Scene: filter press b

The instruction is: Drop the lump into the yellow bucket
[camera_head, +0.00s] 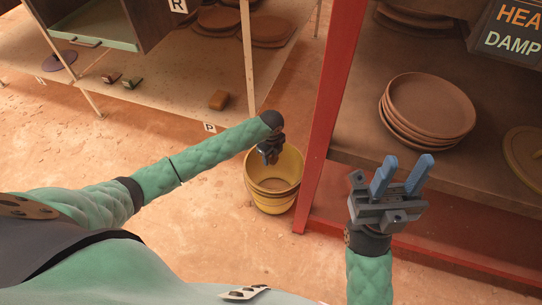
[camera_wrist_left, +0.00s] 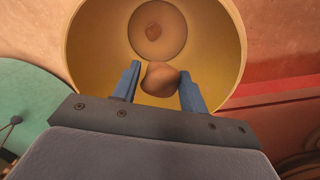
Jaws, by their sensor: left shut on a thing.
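The yellow bucket (camera_head: 273,186) stands on the floor beside the red post in the head view. The left wrist view looks down into the bucket (camera_wrist_left: 87,45). My left gripper (camera_head: 269,158) is over the bucket's mouth. In the left wrist view its blue fingers (camera_wrist_left: 160,82) are shut on a brown lump (camera_wrist_left: 160,77), held above the bucket. The held lump is hard to make out in the head view. My right gripper (camera_head: 402,176) is open and empty, fingers apart, at the right.
A red post (camera_head: 327,120) rises just right of the bucket. A shelf holds stacked brown plates (camera_head: 428,108) at the right. On the left bench (camera_head: 175,85) lie a brown block (camera_head: 219,100) and small dark pieces. Bare floor lies left of the bucket.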

